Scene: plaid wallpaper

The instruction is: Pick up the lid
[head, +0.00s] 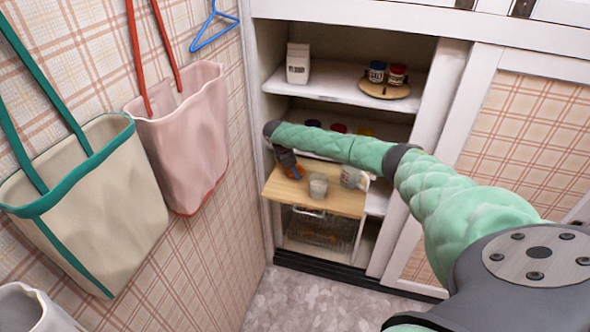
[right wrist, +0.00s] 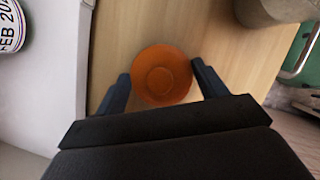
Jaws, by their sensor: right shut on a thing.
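The lid is a round orange disc with a raised ring in its middle, between my finger pads in the right wrist view (right wrist: 162,74). In the head view, a small orange part of it (head: 296,173) shows at my gripper. My right gripper (head: 291,169) is shut on the lid, at the left side of the wooden pull-out board (head: 335,204). Its two dark fingers show on either side of the lid in the right wrist view (right wrist: 160,82). Whether the lid touches the board is unclear. My left gripper is not in view.
A grey cup (head: 318,187) and a pale jar (head: 352,177) stand on the board, right of my gripper. Shelves above hold a white carton (head: 298,63) and jars on a round wooden tray (head: 384,90). A wire basket (head: 320,228) sits below. Bags hang at the left.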

